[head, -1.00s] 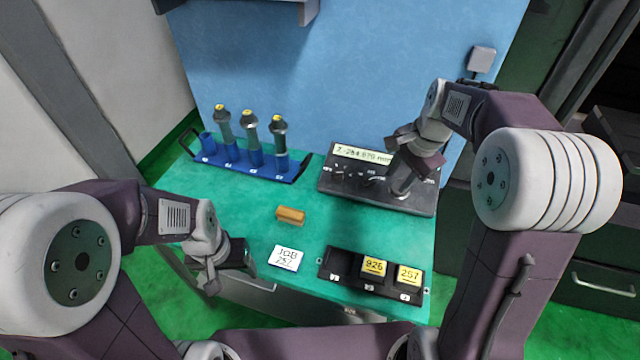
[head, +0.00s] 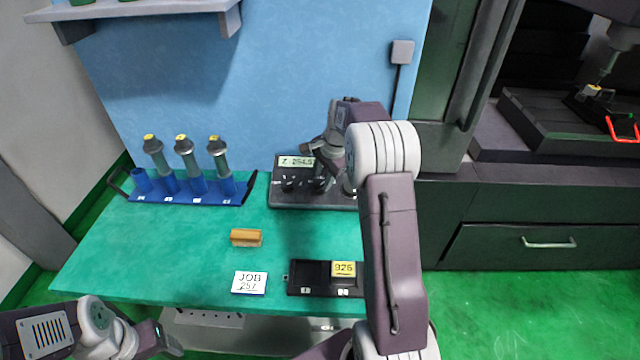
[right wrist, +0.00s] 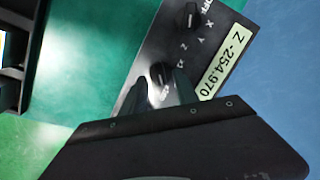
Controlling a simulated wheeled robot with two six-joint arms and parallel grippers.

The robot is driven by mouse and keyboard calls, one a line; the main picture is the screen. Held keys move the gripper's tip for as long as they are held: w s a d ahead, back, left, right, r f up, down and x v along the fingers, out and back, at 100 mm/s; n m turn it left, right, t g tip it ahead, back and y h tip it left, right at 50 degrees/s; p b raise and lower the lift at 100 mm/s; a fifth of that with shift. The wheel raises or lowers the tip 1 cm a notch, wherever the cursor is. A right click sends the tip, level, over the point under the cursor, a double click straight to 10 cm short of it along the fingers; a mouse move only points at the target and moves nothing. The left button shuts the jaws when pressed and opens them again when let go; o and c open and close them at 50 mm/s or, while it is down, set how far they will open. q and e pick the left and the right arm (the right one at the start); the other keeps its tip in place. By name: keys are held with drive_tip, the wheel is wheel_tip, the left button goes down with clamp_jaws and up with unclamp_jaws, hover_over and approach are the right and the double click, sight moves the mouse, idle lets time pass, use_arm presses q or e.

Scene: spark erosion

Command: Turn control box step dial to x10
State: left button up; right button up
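The control box (head: 283,201) is a dark box with a pale display at the back right of the green bench; its display (right wrist: 223,62) reads Z -254.970 in the right wrist view. The step dial (right wrist: 158,73) is a black knob there, with a partly hidden scale beside it. A second knob, the axis dial (right wrist: 193,14), has OFF, X, Y and Z marks. My right gripper (right wrist: 162,82) is over the box, its fingers apart on either side of the step dial; I cannot tell whether they touch it. My left gripper (head: 158,340) is low at the left, its opening unclear.
A blue rack (head: 190,198) with several holders stands at the back left. A wooden block (head: 246,237), a JOB 257 card (head: 249,282) and a black tray (head: 315,277) with a yellow-labelled block (head: 343,269) lie in front. The bench's left middle is clear.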

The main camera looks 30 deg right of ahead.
sight(320, 187)
drive_tip(key=shift+x, duration=0.85)
drive_tip(key=shift+w+f, duration=0.1)
drive_tip(key=shift+f, duration=0.4)
clamp_jaws()
